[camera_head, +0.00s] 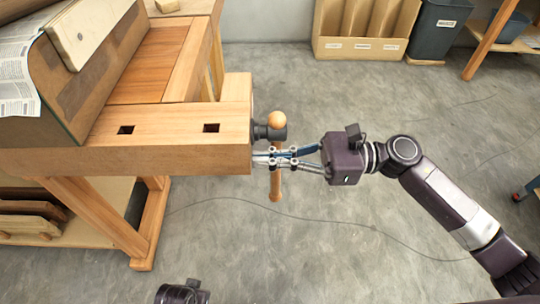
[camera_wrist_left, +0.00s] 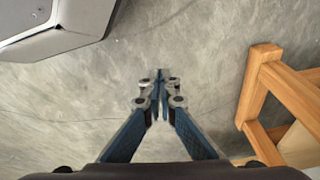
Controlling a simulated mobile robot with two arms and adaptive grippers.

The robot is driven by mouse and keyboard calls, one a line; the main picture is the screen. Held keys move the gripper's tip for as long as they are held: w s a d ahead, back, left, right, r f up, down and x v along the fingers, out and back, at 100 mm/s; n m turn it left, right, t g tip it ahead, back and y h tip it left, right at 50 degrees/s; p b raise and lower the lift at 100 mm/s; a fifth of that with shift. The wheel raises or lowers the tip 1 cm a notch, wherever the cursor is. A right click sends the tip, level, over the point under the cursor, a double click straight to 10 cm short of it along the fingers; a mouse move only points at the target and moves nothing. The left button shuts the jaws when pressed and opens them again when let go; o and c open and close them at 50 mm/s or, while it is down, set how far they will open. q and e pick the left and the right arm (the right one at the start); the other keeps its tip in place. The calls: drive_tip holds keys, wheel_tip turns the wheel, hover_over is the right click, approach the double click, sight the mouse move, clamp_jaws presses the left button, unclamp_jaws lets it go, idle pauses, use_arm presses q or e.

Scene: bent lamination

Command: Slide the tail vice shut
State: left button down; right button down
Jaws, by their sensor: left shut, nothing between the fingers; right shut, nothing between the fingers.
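The tail vice (camera_head: 180,125) is the pale wooden block at the bench's near right corner, with two square dark holes in its top. Its dark metal screw hub (camera_head: 268,131) sticks out of the right end, with a wooden handle (camera_head: 275,185) hanging down and a round knob on top. My right gripper (camera_head: 258,160) is shut and empty. Its fingertips are at the vice's right end face, just below the hub and beside the handle; whether they touch is unclear. My left gripper (camera_wrist_left: 160,85) is shut and empty over bare floor. No gap at the vice is clearly visible.
The workbench (camera_head: 190,50) carries a curved form (camera_head: 95,80) with a wooden strip and newspaper. A bench leg (camera_wrist_left: 262,90) stands right in the left wrist view. Cardboard bins (camera_head: 360,45) and a dark bin (camera_head: 437,28) stand behind. A thin cable crosses the floor.

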sight(227, 159)
drive_tip(key=shift+a, duration=0.1)
